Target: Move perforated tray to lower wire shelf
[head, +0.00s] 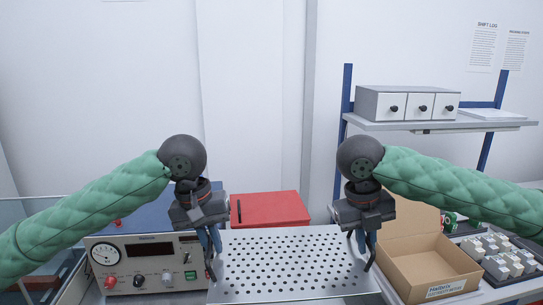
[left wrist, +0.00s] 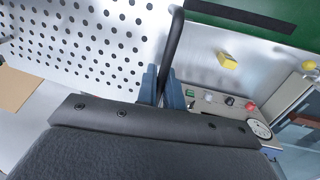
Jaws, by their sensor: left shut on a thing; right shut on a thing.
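The perforated tray (head: 285,262) is a flat silver metal sheet with rows of round holes and a dark handle at each end. It lies between my two grippers in the head view, and its holes also show in the left wrist view (left wrist: 85,45). My left gripper (head: 212,252) is shut on the left handle; the dark bar (left wrist: 173,45) runs between its blue fingers in the left wrist view. My right gripper (head: 365,248) is shut on the right handle. I cannot tell whether the tray touches the surface below. No wire shelf is clearly visible.
A meter instrument (head: 145,262) with a dial and knobs stands at left. An open cardboard box (head: 430,262) and a holder with several pale blocks (head: 500,257) are at right. A raised shelf (head: 430,125) holds a drawer unit (head: 408,103).

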